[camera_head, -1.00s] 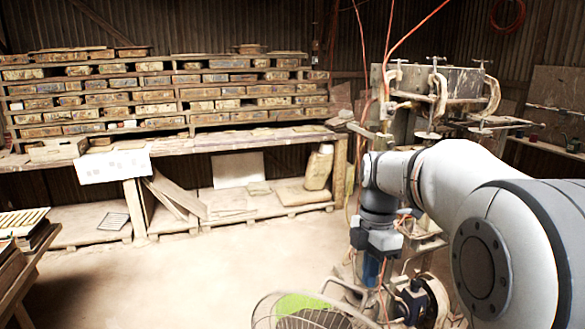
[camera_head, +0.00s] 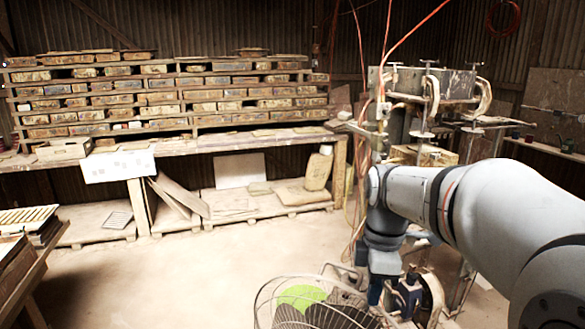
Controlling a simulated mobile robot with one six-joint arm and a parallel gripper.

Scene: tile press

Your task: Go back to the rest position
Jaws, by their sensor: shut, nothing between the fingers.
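My arm comes in from the lower right, and its wrist bends down in front of the press (camera_head: 425,88). My gripper (camera_head: 377,292) hangs below the wrist, pointing down. It is shut and looks empty. Its fingertips are hard to make out against the dark machine parts behind them. The press has clamps and a metal frame at the top; my arm hides much of its middle and lower part.
A wire guard (camera_head: 290,290) with green inside stands low, close to the gripper. A bench (camera_head: 235,143) with racks of moulds (camera_head: 215,92) runs along the back. A stand with slatted trays (camera_head: 28,217) is at the left. The floor (camera_head: 170,275) between is clear.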

